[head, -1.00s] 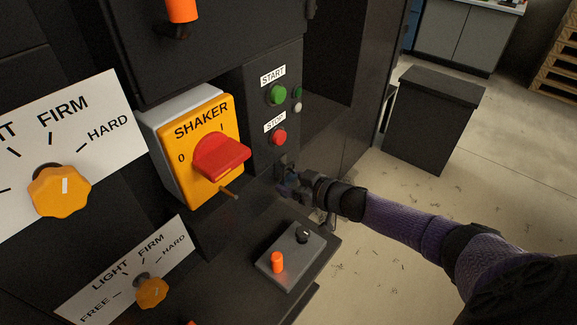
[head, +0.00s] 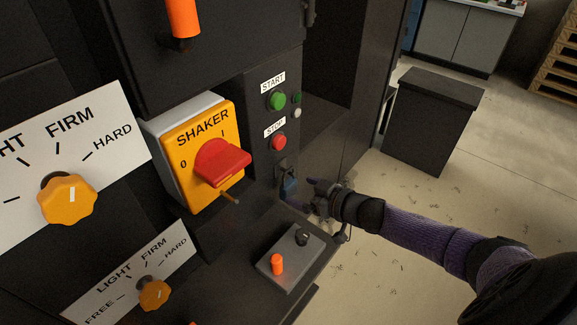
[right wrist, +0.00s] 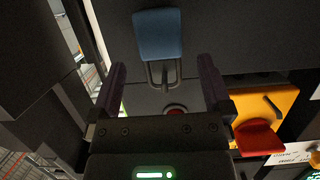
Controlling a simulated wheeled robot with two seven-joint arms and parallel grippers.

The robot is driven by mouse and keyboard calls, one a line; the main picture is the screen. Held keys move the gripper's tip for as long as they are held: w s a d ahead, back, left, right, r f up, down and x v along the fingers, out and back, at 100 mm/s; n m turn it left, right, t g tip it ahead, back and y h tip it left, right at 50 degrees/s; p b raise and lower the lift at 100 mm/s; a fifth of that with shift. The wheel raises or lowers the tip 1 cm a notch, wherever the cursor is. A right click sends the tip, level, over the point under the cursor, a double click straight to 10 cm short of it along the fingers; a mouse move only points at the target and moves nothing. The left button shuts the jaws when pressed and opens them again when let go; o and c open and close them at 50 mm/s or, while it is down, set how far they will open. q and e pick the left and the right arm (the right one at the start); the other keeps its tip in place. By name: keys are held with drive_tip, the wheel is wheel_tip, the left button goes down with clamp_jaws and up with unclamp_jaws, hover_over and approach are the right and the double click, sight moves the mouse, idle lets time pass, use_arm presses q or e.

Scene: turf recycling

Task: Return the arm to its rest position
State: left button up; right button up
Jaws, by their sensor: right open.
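My right gripper (head: 314,190) is in front of the dark machine panel, below the red STOP button (head: 279,142). Its arm comes in from the right. In the right wrist view the jaws (right wrist: 162,78) are open, with nothing held between them. A blue padlock (head: 290,188) hangs on the panel just left of the gripper. In the right wrist view the padlock (right wrist: 158,35) shows its blue body and grey shackle, beyond the fingertips and apart from them. My left gripper is not in view.
A yellow SHAKER switch (head: 190,182) with a red handle (head: 222,162) sits left of the gripper. A small control box (head: 283,268) with an orange knob stands on the ledge below. A dark cabinet (head: 430,120) stands behind. Open floor (head: 400,195) lies to the right.

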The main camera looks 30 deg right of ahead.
drive_tip(key=p+v, duration=0.2)
drive_tip(key=v, duration=0.4)
drive_tip(key=s+f+m+g+h+b, duration=0.1)
drive_tip(key=s+f+g+h, duration=0.3)
drive_tip(key=f, duration=0.6)
drive_tip(key=s+f+m+g+h+b, duration=0.1)
drive_tip(key=s+f+b, duration=0.1)
drive_tip(key=s+f, duration=0.6)
drive_tip(key=s+a+f+g, duration=0.2)
drive_tip(key=s+a+f, duration=0.2)
drive_tip(key=s, duration=0.3)
drive_tip(key=s+a+f+g+b, duration=0.1)
drive_tip(key=s+a+f+g, duration=0.2)
drive_tip(key=s+f, duration=0.3)
drive_tip(key=s+a+f+g, duration=0.3)
drive_tip(key=s+a+f, duration=0.2)
drive_tip(key=s, duration=0.4)
drive_tip(key=shift+n, duration=0.3)
drive_tip(key=shift+f, duration=0.1)
idle(0.3)
